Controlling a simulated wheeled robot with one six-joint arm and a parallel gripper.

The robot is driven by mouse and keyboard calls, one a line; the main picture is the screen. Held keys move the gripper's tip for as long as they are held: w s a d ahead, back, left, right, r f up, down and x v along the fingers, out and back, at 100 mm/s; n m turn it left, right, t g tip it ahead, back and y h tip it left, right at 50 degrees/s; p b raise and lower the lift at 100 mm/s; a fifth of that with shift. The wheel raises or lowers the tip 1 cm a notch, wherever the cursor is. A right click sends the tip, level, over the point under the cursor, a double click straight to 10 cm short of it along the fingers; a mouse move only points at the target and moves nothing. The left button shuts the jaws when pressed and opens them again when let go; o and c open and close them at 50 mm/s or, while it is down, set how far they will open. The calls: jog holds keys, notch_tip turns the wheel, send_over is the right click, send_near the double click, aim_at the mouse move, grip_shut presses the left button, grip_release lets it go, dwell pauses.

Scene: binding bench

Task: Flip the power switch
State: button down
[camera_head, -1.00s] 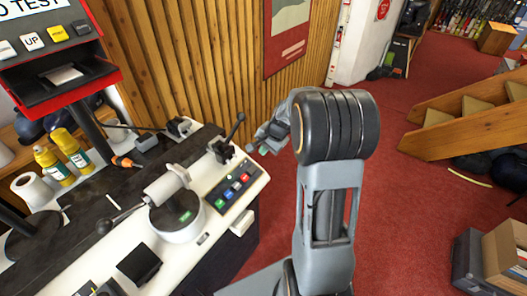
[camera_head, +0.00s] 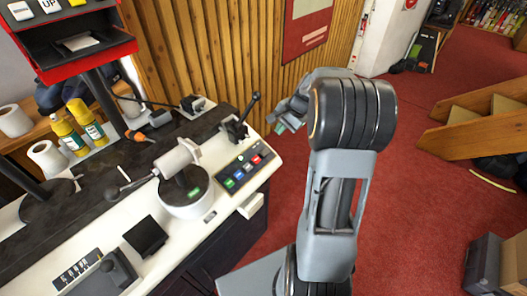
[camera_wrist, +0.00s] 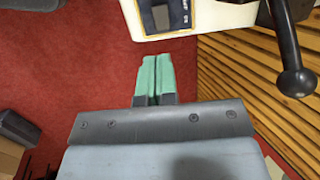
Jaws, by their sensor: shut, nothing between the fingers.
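A dark panel with several coloured buttons (camera_head: 243,171) is set in the right end of the white bench. No label in view marks a power switch, and I cannot tell which control it is. In the wrist view, part of the panel (camera_wrist: 165,14) shows at the top edge, cut off by the frame. My gripper (camera_head: 281,127) is just right of the bench end, apart from the panel. In the wrist view its green fingertips (camera_wrist: 154,60) are together and empty, over red carpet.
A black lever with a ball knob (camera_head: 255,97) rises from the bench behind the panel; its knob is close to my gripper in the wrist view (camera_wrist: 296,82). A white round device with a handle (camera_head: 184,192) stands left of the panel. A wooden wall is behind.

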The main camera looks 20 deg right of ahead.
aim_at(262, 154)
jog(key=shift+a, duration=0.1)
jog(key=x, duration=1.4)
jog(key=shift+a, duration=0.1)
